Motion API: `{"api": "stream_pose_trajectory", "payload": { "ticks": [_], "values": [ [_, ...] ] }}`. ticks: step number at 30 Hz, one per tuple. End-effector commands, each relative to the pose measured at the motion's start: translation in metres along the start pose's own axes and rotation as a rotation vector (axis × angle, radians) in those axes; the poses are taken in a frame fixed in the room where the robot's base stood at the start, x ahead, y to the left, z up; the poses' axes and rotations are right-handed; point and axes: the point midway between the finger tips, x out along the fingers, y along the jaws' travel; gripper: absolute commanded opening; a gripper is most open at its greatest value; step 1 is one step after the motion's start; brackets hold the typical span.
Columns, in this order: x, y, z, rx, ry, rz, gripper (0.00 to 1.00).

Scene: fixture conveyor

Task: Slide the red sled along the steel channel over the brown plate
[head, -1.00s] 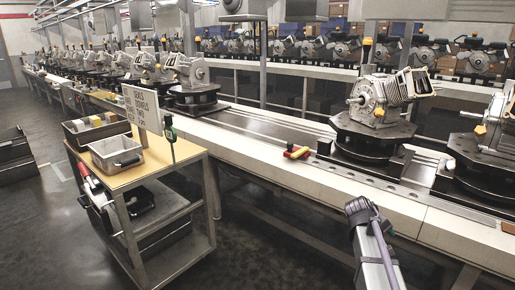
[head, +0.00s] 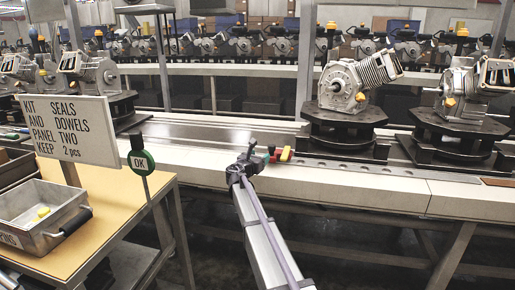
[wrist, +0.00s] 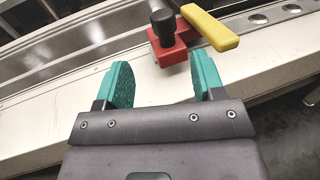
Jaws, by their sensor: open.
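The red sled (wrist: 172,52) shows at the top middle of the wrist view, with a black knob and a yellow handle reaching to the right. In the head view the sled (head: 280,156) is small and partly hidden by my gripper (head: 262,154). In the wrist view my gripper (wrist: 164,66) is open, its green fingers apart and empty, with the sled just beyond the tips. The steel channel (head: 350,170) appears as a holed grey strip running right from the sled. The brown plate (head: 498,182) lies at the right on the conveyor's pale front edge.
Dark round fixtures with metal housings (head: 345,112) stand on the conveyor behind and right of the sled. A cart (head: 125,205) with a sign (head: 68,130), a grey bin (head: 45,222) and a green OK paddle (head: 141,161) is at the left.

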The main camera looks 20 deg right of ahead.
Motion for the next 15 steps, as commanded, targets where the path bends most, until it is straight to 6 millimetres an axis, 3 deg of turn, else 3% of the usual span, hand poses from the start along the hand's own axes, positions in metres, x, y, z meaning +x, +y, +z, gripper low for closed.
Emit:
{"api": "stream_pose_trajectory", "payload": {
  "ticks": [8,15],
  "values": [
    [0.006,0.000,0.000,-0.035,0.002,-0.001,0.62],
    [0.050,0.001,-0.001,-0.032,0.003,-0.003,0.62]
  ]
}}
